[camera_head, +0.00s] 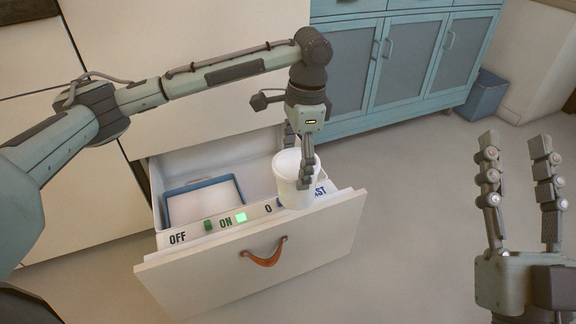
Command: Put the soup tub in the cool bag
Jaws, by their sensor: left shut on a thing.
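The soup tub, a plain white tub (291,185), is upright at the right side of the open drawer, overlapping its front panel in the picture. My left gripper (298,158) comes down from above and is shut on the tub, one finger at its right side and the other partly hidden behind it. I cannot tell whether the tub touches the drawer. My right gripper (515,142) is empty at the right edge, its two fingers spread and pointing up. I see no cool bag that I can make out.
The open white drawer (215,270) has a brown leather pull (264,254) and holds a blue-rimmed tray (203,183). Blue cabinets (405,60) and a blue bin (485,96) stand behind. Floor at right is clear.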

